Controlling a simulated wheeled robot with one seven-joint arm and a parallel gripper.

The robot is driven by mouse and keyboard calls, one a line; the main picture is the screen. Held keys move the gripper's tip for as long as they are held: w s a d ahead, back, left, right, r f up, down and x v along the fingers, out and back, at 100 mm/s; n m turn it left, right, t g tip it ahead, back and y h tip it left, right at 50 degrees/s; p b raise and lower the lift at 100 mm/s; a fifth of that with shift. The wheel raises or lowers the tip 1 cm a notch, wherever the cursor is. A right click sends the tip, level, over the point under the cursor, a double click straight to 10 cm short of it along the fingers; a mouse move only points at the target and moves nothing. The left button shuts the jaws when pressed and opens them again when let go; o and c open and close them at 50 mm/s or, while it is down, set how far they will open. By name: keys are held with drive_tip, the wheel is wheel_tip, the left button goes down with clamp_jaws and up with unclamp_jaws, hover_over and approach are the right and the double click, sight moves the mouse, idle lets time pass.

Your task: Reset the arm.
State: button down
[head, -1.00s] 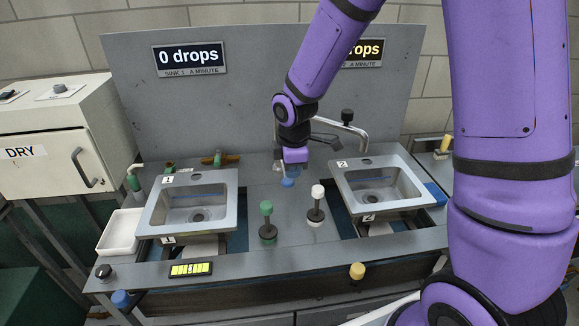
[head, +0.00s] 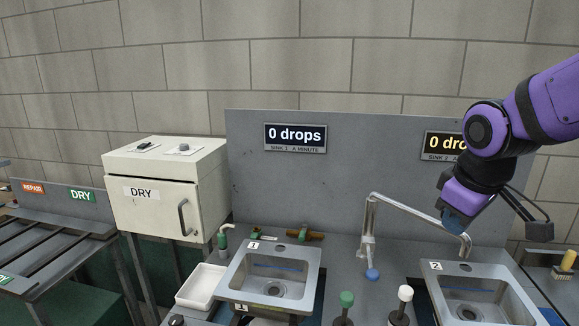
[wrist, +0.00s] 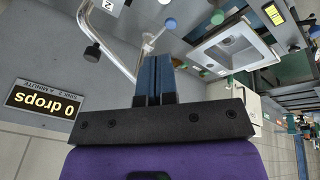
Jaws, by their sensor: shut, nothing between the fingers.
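My gripper (head: 453,220) is at the right in the head view, at the end of my purple arm. It points down and left, in front of the grey back panel, beside the upper part of the bent metal faucet (head: 405,210). In the wrist view its two blue fingers (wrist: 154,78) lie side by side, closed together with nothing between them. From the head view I cannot tell whether the gripper touches the faucet. The arm's lower links are out of the frame.
Sink 1 (head: 232,287) is at the bottom centre, and sink 2 (head: 440,305) at the bottom right below my gripper. A white DRY cabinet (head: 150,215) stands left, with a white tray (head: 187,296) near sink 1. The wall area above the panel is clear.

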drive_tip(key=s+d+r+m, duration=0.1)
drive_tip(key=s+r+m, duration=0.2)
drive_tip(key=s, duration=0.3)
drive_tip(key=s+d+r+m+t, duration=0.1)
drive_tip(key=s+r+m, duration=0.1)
drive_tip(key=s, duration=0.5)
drive_tip(key=shift+d+r+m+t+y, duration=0.2)
drive_tip(key=shift+r+m+t+y, duration=0.15)
drive_tip(key=shift+m, duration=0.45)
